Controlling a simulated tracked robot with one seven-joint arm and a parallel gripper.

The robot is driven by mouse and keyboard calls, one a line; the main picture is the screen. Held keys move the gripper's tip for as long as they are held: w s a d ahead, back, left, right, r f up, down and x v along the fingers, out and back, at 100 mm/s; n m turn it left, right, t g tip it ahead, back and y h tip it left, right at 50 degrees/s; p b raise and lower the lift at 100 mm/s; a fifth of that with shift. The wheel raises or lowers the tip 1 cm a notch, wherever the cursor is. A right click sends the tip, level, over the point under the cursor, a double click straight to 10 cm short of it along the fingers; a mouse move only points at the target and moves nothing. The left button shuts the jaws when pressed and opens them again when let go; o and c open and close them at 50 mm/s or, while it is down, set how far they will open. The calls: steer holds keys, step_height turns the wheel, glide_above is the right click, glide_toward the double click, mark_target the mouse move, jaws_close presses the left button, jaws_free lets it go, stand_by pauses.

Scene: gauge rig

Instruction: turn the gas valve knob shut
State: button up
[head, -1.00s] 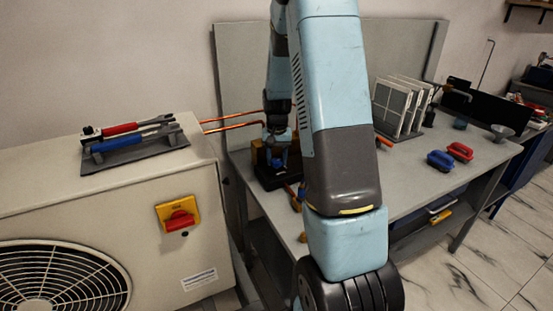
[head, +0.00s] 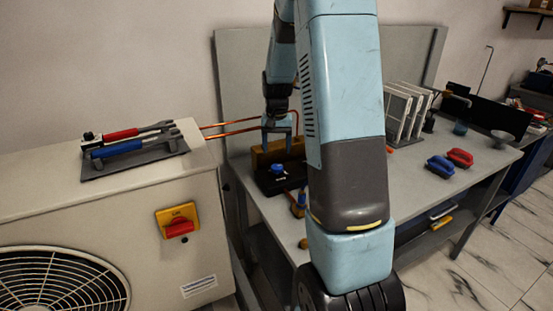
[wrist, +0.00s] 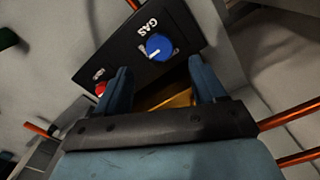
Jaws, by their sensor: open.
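The gas valve knob is the round blue knob (wrist: 159,46) on a black box (wrist: 118,48) marked GAS, in the wrist view. Its short white mark points to the lower left there. In the head view the blue knob (head: 278,168) shows uncovered on the black box (head: 268,184) at the bench's left end. My gripper (wrist: 160,72) is open and empty, its fingers apart and short of the knob in the wrist view. In the head view my gripper (head: 278,140) is above and behind the knob, apart from it.
A red button (wrist: 100,88) sits on the same box. A brown block (head: 272,154) stands behind the box, and copper pipes (head: 232,128) run close by my gripper. The outdoor unit (head: 120,210) with a red switch (head: 180,227) is at the left.

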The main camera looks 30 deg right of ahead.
step_height(320, 180, up, 6)
steer(key=shift+r, duration=0.25)
stand_by(0.5)
steer(key=s+a+r+n+t, duration=0.2)
steer(key=s+a+r, duration=0.2)
steer(key=s, duration=0.5)
steer(key=s+a+r+n+t, duration=0.1)
steer(key=s+a+r, duration=0.3)
steer(key=s, duration=0.6)
steer(key=s+a+r+n+t, duration=0.2)
steer(key=s+a+r, duration=0.2)
steer(key=s, duration=0.5)
steer(key=shift+s+a+r+n+t, duration=0.3)
steer(key=shift+s+a+r, duration=0.1)
steer(key=shift+a, duration=0.4)
